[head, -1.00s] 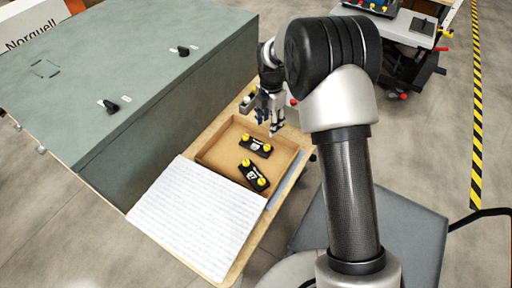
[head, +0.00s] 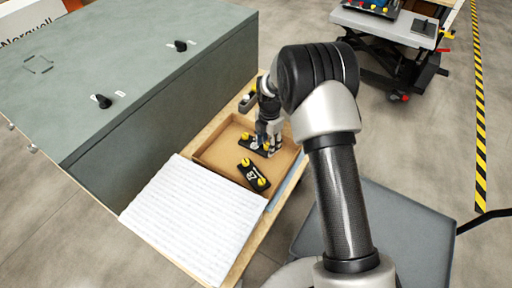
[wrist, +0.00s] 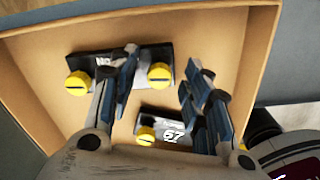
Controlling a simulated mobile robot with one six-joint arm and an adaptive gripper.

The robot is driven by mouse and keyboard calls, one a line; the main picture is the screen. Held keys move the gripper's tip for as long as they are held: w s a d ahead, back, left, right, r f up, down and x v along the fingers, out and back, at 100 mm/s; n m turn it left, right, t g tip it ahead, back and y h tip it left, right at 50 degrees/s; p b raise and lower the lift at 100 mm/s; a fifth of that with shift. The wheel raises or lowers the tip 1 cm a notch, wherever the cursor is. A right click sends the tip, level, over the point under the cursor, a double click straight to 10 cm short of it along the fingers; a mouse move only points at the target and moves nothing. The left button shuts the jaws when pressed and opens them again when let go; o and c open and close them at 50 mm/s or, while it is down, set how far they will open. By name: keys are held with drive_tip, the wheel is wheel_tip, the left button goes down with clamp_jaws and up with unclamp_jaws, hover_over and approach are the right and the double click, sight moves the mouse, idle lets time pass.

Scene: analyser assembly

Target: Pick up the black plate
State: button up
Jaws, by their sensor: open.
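Two black plates with yellow knobs lie in a shallow brown box (head: 222,152). The farther plate (head: 249,142) is partly hidden by my gripper in the head view; in the wrist view (wrist: 96,63) one finger crosses its middle. The nearer plate (head: 252,173) bears a white number that looks like 67 and shows lower in the wrist view (wrist: 168,117). My gripper (head: 268,146) is open and low over the farther plate. In the wrist view, its fingers (wrist: 162,62) are spread, one over that plate and one to its right. Contact cannot be told.
A white ribbed sheet (head: 190,215) lies in front of the box on the wooden bench. A large grey-green cabinet (head: 120,80) with black knobs stands close on the left. A small grey holder (head: 247,102) sits behind the box. A wheeled cart (head: 390,30) stands at back right.

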drive_tip(key=shift+r, duration=0.1)
drive_tip(key=shift+c, duration=0.3)
clamp_jaws()
